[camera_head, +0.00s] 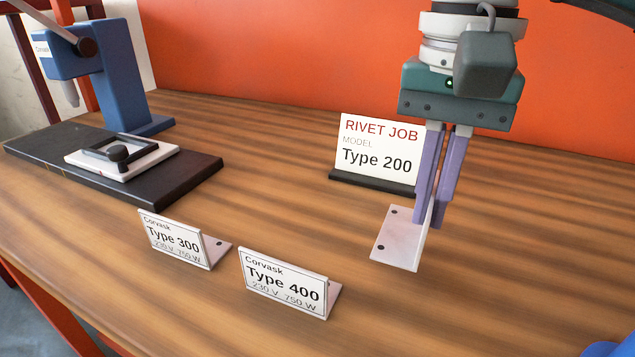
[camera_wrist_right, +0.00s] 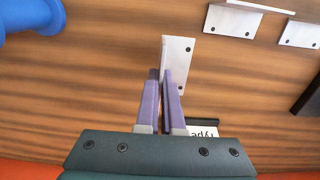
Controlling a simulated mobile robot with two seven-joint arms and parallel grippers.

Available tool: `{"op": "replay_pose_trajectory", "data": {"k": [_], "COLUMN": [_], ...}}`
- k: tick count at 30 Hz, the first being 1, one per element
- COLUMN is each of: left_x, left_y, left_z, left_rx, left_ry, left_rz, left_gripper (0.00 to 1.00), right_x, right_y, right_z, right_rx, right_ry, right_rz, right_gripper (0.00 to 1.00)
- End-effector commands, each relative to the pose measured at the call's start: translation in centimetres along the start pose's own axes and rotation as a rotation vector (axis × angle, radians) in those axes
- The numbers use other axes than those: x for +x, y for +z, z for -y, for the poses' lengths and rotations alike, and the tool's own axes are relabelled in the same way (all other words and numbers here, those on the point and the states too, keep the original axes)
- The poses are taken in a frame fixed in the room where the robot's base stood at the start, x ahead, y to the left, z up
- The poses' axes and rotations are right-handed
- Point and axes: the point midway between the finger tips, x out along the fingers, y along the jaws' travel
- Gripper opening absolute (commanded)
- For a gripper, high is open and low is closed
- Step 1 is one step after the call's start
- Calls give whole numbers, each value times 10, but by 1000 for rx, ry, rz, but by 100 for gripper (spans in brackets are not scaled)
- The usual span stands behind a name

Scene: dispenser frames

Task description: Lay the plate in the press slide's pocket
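A bare metal angle plate (camera_head: 398,238) with two holes is at my right gripper (camera_head: 435,222), right of the table's middle. The purple fingers are close together on its upright flange. Its label is hidden; I cannot tell whether it touches the table. It also shows in the right wrist view (camera_wrist_right: 178,62), at the fingertips (camera_wrist_right: 163,75). The blue press (camera_head: 120,75) stands at the back left. Its slide (camera_head: 155,160) is a light plate with a dark raised frame around the pocket (camera_head: 122,147) and a black knob. The pocket looks empty. My left gripper is out of view.
Two labelled angle plates, Type 300 (camera_head: 175,240) and Type 400 (camera_head: 283,283), stand at the front. A "Rivet job, Type 200" sign (camera_head: 378,150) stands behind my right gripper. A blue round object (camera_wrist_right: 35,14) lies near the edge. The table between gripper and press is clear.

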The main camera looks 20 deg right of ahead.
Motion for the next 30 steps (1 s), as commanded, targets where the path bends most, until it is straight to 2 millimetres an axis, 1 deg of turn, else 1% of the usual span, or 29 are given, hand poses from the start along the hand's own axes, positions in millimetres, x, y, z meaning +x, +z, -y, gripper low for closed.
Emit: {"op": "replay_pose_trajectory", "data": {"k": [5,9,11,18,22,24,30], "left_x": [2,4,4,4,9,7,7], "left_y": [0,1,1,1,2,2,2], "left_z": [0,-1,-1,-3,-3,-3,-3], "left_rx": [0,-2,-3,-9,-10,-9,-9], "left_ry": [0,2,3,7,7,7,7], "left_rz": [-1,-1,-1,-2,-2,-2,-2], "left_gripper": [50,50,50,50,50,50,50], "right_x": [15,39,45,46,50,49,48], "right_y": [1,1,0,0,0,0,0], "right_z": [0,-1,0,0,0,0,0], "right_rx": [-2,0,-1,-2,-2,-1,-1], "right_ry": [2,3,2,0,0,0,0], "right_rz": [1,3,1,-1,-1,-1,-1], "right_gripper": [0,0,0,0,0,10,32]}}
